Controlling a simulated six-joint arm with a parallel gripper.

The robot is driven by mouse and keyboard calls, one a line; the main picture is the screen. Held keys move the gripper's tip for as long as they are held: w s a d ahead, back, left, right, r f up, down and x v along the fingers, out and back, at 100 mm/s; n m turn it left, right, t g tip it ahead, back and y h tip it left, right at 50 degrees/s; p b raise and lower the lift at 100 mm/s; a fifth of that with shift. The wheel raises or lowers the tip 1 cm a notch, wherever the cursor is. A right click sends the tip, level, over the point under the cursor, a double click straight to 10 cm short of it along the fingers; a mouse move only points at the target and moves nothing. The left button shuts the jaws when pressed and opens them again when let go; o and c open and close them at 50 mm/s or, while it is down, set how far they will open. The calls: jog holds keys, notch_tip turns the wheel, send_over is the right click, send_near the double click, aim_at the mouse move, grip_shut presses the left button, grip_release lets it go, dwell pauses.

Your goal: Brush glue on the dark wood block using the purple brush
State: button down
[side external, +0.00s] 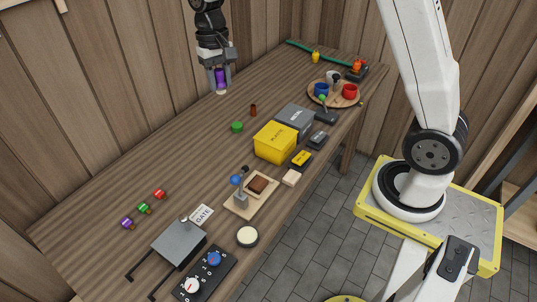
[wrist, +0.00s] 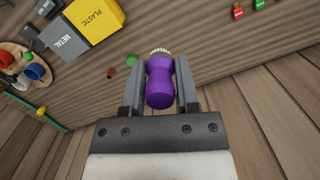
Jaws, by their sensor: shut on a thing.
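My gripper (side external: 221,83) is shut on the purple brush (side external: 220,76), raised at the back left above the bench. In the wrist view the purple handle (wrist: 160,88) sits between the two fingers, with pale bristles (wrist: 160,51) beyond them. A dark brown block (side external: 257,185), which looks like the dark wood block, lies on a light wood board (side external: 238,209) near the bench's front edge, well away from the brush. A blue-knobbed grey fixture (side external: 239,194) stands beside it on the board. A round dark pot with a cream top (side external: 247,236) is nearer the camera; its contents are unclear.
A yellow PLASTIC bin (side external: 275,143) and a grey METAL bin (side external: 294,120) stand mid-bench. A round tray (side external: 318,99) with cups is farther back. A grey box (side external: 179,244) and knob panel (side external: 205,275) are at the front.

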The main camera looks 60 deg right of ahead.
jog(key=s+d+f+m, duration=0.1)
jog(key=s+f+m, duration=0.3)
jog(key=f, duration=0.5)
jog(key=s+f+m, duration=0.4)
jog(key=s+f, duration=0.1)
jog(key=f, duration=0.5)
jog(key=shift+s+d+t+y, duration=0.3)
jog(key=shift+s+d, duration=0.05)
